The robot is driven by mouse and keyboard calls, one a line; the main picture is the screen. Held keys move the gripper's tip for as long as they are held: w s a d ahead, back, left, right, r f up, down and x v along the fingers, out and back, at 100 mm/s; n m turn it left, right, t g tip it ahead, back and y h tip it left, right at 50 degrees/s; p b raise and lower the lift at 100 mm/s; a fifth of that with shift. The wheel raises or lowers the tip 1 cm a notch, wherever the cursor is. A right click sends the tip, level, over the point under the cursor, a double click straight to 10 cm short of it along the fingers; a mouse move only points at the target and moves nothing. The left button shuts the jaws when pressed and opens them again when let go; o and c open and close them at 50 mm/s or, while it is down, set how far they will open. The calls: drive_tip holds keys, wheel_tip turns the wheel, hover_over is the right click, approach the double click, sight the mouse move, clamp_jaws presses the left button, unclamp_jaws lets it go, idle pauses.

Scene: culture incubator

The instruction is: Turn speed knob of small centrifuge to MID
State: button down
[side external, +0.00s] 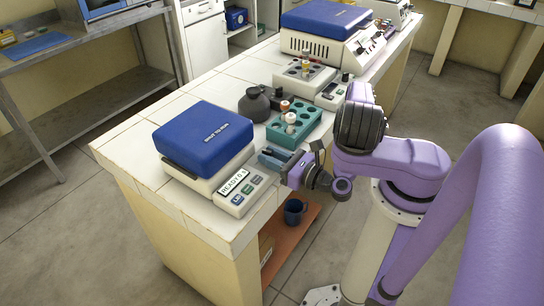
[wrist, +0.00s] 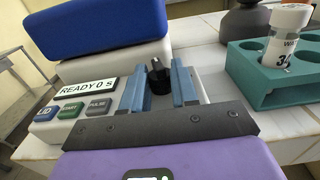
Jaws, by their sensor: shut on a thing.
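The small centrifuge (side external: 205,140) has a blue lid, which is down, and a light body at the near end of the bench. Its front panel (side external: 245,190) carries a display reading "READY 0 s" (wrist: 87,88) and LID, START and PULSE buttons. The black speed knob (wrist: 157,70) stands at the right of the panel in the wrist view. My gripper (side external: 270,158) reaches over that end of the panel. Its two blue fingers (wrist: 159,82) stand on either side of the knob, shut on it. The knob's scale and the MID mark cannot be made out.
A teal rack (side external: 300,125) with a white-capped tube (wrist: 285,35) stands close right of the gripper. A dark round flask (side external: 254,104) is behind. Another small device (side external: 305,78) and a larger blue-lidded centrifuge (side external: 325,22) stand farther along. A dark mug (side external: 294,212) sits on a lower shelf.

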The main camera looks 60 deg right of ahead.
drive_tip(key=c, duration=0.9)
unclamp_jaws()
drive_tip(key=shift+o, duration=0.2)
drive_tip(key=shift+d+n+y, duration=0.1)
drive_tip(key=shift+n+y, duration=0.2)
